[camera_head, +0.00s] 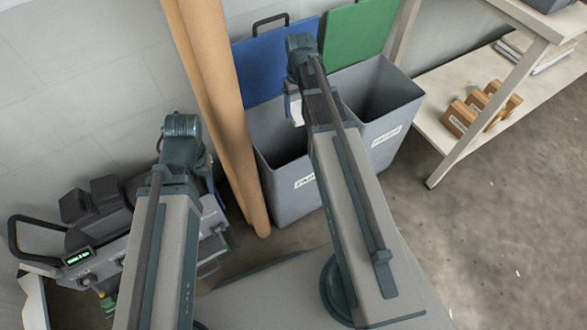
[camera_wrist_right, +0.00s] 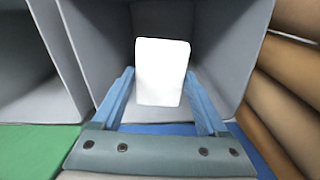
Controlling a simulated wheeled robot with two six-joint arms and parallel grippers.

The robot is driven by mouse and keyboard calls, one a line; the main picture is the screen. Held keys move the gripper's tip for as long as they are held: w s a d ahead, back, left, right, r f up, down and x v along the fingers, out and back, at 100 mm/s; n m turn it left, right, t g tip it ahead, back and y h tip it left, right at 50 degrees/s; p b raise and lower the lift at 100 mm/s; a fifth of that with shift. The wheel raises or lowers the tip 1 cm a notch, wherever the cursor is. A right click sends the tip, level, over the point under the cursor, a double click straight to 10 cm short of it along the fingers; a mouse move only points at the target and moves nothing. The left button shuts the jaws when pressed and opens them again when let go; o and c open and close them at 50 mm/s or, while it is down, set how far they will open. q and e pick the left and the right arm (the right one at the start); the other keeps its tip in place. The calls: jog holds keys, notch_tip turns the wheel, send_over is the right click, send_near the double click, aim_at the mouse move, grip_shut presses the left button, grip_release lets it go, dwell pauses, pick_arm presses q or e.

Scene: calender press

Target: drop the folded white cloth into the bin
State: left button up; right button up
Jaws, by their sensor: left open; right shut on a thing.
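The folded white cloth (camera_wrist_right: 162,70) is a small white block between the blue fingers of my right gripper (camera_wrist_right: 163,98), which is shut on it. In the head view the cloth (camera_head: 297,110) shows in part beside my right wrist. The right gripper is over the open mouth of the grey bin with the blue lid (camera_head: 272,58); in the wrist view the bin's inner walls (camera_wrist_right: 210,30) surround the cloth. The grey bin's front (camera_head: 290,195) bears a label I cannot read. My left gripper (camera_head: 211,190) is open and empty, mostly hidden behind its own arm.
A second grey bin (camera_head: 392,125) with a raised green lid (camera_head: 357,30) adjoins on the right. Tall brown rolls (camera_head: 215,100) lean at the left of the blue-lidded bin. A grey machine (camera_head: 95,235) stands at left. A shelf (camera_head: 465,125) with brown blocks is at right.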

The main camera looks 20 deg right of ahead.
jog(key=shift+f+b, duration=1.85)
jog(key=shift+f, duration=0.45)
jog(key=shift+r, duration=0.1)
jog(key=o, duration=1.2)
jog(key=shift+o, duration=0.2)
jog(key=shift+r, duration=0.1)
notch_tip(320, 180, up, 14)
jog(key=p, duration=1.4)
jog(key=shift+f, duration=0.2)
